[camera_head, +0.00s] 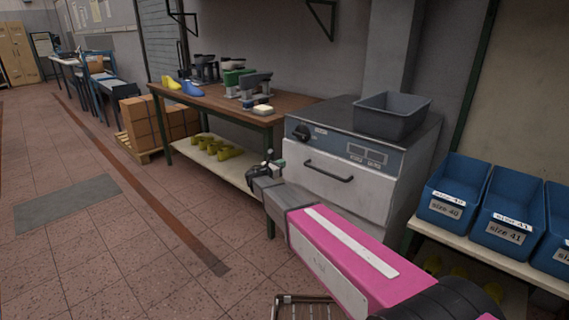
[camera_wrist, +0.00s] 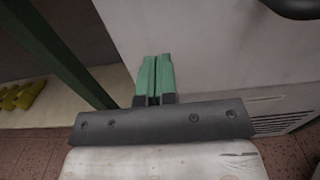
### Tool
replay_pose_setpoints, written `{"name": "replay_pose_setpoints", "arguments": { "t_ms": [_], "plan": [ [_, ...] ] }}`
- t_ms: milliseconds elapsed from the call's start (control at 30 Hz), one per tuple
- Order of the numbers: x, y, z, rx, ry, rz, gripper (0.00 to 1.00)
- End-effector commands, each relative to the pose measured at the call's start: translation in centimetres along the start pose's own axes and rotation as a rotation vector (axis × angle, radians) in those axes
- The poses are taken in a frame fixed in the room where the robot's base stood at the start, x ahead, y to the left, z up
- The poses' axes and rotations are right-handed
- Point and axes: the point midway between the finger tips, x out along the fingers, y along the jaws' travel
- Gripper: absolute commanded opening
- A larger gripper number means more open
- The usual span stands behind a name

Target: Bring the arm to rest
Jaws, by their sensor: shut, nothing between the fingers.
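My arm, with a pink link, reaches out from the lower right in the head view toward the white machine. My gripper (camera_head: 272,160) is in front of the machine's left side, near the workbench's right end. In the wrist view my gripper (camera_wrist: 155,80) shows two green fingers side by side and closed together, with nothing held. The white front of the machine (camera_wrist: 210,50) fills the background behind the fingers.
The machine (camera_head: 345,185) carries a grey bin (camera_head: 392,116). The workbench (camera_head: 225,103) holds a yellow last (camera_head: 171,82), a blue last (camera_head: 192,88) and green-and-grey devices; yellow lasts (camera_head: 215,148) lie on its lower shelf. Blue size bins (camera_head: 455,188) stand right. Floor at left is clear.

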Motion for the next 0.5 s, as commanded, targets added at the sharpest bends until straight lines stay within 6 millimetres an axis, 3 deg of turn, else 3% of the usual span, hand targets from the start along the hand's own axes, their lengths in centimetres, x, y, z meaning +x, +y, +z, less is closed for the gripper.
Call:
{"name": "replay_pose_setpoints", "arguments": {
  "t_ms": [200,500],
  "plan": [
    [-5.0,-0.1,0.0,0.000,0.001,0.002,0.00],
    [-8.5,-0.1,0.0,0.000,0.001,0.001,0.00]
  ]
}}
